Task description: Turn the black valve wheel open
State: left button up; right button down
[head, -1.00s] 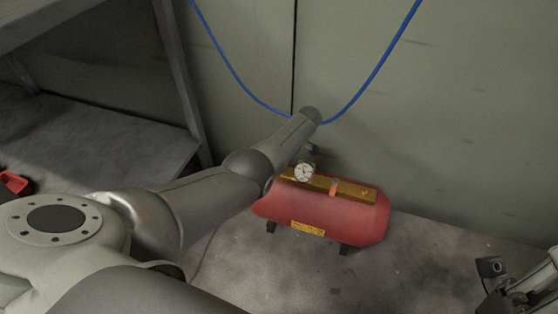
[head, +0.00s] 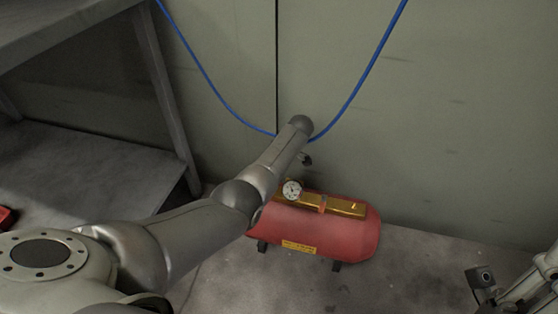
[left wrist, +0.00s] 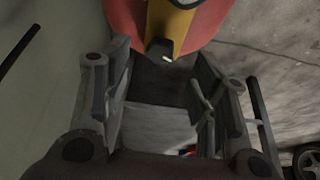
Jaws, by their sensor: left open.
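I cannot make out a black valve wheel for certain. A red tank (head: 335,235) with a yellow top bar (head: 345,208), a white dial gauge (head: 292,190) and a small orange part (head: 322,204) stands on the floor by the wall. My left arm reaches over its left end, and its gripper is mostly hidden in the head view. In the left wrist view my left gripper (left wrist: 162,65) is open and empty, with a black piece (left wrist: 161,50) at the bar's end beyond the fingers. My right gripper (head: 485,278) is partly in view at lower right, jaws unclear.
A dark wheel-like object (left wrist: 306,160), cut off at the left wrist view's edge, lies lower right. A grey metal shelf (head: 90,160) stands at the left. A blue hose (head: 352,90) hangs against the wall.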

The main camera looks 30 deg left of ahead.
pick_arm(q)
jog(key=v, duration=0.8)
